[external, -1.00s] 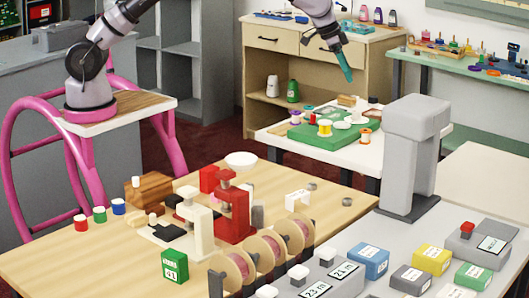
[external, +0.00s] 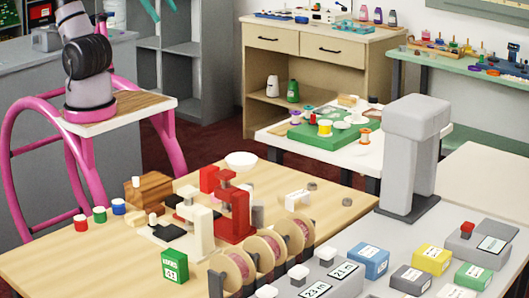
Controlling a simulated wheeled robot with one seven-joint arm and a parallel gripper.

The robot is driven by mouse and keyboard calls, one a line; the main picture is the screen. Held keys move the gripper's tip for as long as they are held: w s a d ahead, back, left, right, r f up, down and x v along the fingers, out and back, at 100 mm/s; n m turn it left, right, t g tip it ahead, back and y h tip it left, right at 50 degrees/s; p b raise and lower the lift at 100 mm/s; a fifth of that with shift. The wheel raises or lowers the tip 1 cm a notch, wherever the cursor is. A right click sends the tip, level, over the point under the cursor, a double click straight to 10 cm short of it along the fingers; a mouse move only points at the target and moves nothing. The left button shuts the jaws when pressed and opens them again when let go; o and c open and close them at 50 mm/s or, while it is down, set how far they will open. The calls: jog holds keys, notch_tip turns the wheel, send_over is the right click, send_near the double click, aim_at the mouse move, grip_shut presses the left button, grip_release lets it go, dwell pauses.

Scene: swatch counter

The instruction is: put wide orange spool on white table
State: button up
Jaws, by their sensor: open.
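An orange spool (external: 365,135) with pale flanges stands at the right side of the green mat, on the white table (external: 374,154) at the back. I cannot tell if its base touches the mat or only the table. A yellow spool (external: 325,127) and a purple spool (external: 295,117) stand on the green mat (external: 318,139). My gripper (external: 163,10) is at the top edge, left of centre, partly cut off. Its teal fingers are apart with nothing seen between them. It is far left of the orange spool and high above the floor.
A wooden table (external: 330,205) in front holds presses, small spools and a white bowl (external: 241,160). A grey counter (external: 405,235) with labelled boxes and a tall grey machine (external: 412,150) is at the right. A drawer cabinet (external: 290,68) stands behind the white table.

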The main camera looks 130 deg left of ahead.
jog(key=s+d+f+m, duration=0.1)
jog(key=s+d+f, duration=0.1)
jog(key=s, duration=0.3)
jog(key=shift+s+f+t, duration=0.2)
jog(key=shift+s+t, duration=0.05)
jog(key=shift+t, duration=0.05)
